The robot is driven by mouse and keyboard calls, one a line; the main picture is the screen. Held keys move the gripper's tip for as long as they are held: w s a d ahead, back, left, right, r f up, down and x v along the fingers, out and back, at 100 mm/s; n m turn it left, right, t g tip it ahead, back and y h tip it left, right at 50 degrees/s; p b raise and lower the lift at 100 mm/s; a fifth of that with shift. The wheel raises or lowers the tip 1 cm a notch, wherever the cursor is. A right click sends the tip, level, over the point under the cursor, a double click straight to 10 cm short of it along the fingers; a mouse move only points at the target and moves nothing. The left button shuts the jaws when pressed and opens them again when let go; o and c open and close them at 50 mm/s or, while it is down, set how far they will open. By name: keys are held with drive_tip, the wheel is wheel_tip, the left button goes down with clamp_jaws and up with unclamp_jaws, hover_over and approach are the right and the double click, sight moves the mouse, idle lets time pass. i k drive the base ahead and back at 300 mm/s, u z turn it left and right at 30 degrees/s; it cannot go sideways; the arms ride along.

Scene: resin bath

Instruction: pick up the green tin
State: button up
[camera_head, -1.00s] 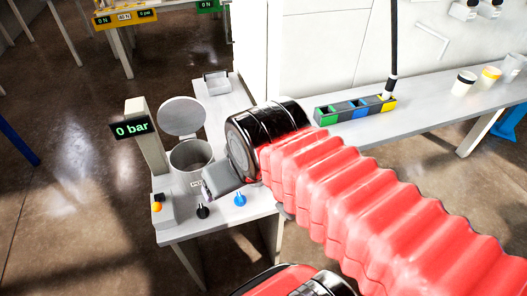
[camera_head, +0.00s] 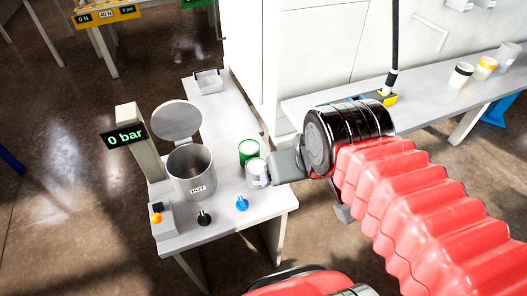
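The green tin (camera_head: 249,151) stands upright on the white table, with a green band and a pale top. A whitish tin (camera_head: 256,171) stands just in front of it and covers its lower part. My gripper (camera_head: 270,174) reaches in from the right. Its grey end is beside the whitish tin and overlaps its right edge in the picture. I cannot tell whether they touch. The green tin is a little behind and left of my gripper. The fingers are not clear enough to show if they are open.
A metal pot (camera_head: 192,174) with its lid raised stands left of the tins. Black (camera_head: 204,218) and blue (camera_head: 242,203) knobs sit at the table's front. A small tray (camera_head: 208,83) lies at the back.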

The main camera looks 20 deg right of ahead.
sight(248, 149)
drive_tip(key=z, duration=1.15)
drive_tip(key=k, duration=0.7)
drive_tip(key=u, duration=1)
drive_tip(key=i, duration=0.95)
drive_tip(key=z, duration=0.1)
